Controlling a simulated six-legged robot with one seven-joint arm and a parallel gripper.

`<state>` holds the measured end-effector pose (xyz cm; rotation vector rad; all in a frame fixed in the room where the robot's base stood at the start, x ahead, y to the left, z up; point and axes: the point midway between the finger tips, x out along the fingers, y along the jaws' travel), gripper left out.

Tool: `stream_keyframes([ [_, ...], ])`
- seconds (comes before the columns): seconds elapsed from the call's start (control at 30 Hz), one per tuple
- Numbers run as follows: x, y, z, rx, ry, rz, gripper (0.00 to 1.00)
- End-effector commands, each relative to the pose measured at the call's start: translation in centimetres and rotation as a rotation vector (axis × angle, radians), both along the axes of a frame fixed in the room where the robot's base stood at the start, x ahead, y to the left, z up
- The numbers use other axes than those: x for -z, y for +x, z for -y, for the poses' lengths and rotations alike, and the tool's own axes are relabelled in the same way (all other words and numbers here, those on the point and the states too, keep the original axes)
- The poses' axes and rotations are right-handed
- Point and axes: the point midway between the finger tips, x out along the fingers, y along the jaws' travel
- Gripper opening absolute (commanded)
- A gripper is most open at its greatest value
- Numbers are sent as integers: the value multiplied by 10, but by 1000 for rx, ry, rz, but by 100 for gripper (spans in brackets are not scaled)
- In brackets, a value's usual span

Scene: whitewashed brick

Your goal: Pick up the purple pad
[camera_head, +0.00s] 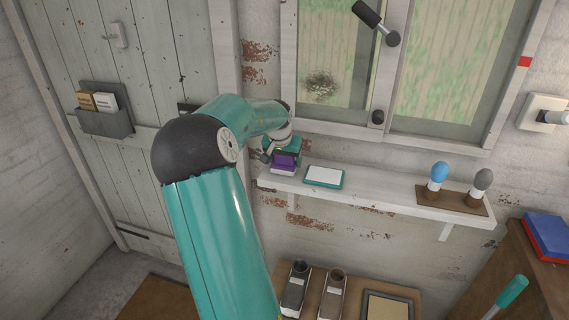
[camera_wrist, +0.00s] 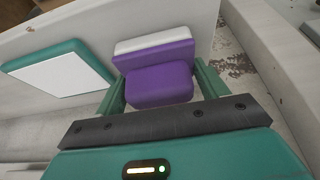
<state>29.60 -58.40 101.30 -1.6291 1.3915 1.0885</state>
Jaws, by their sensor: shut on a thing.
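The purple pad (camera_head: 284,161) is at the left end of the white wall shelf below the window. In the wrist view the purple pad (camera_wrist: 158,80) shows a purple block with a white layer along its far side. My gripper (camera_head: 279,153) is at the pad, and in the wrist view its green fingers (camera_wrist: 160,92) stand on either side of the purple block, shut on it. I cannot tell whether the pad touches the shelf or is just above it.
A teal-rimmed white pad (camera_head: 324,177) lies on the shelf (camera_head: 375,193) just right of the purple pad. A blue-topped item (camera_head: 438,174) and a grey-topped item (camera_head: 482,181) stand on a brown base farther right. The window frame rises behind the shelf.

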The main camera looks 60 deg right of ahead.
Motion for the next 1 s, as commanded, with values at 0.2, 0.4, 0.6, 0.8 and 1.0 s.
stream_keyframes([
  [0.2,-8,0,0,0,-1,1,48],
  [0.4,-34,0,1,-1,-3,2,48],
  [0.6,-76,-8,-36,-5,-2,7,48],
  [0.8,-104,-18,-77,-7,1,6,48],
  [1.0,-119,-28,-110,-5,2,4,48],
])
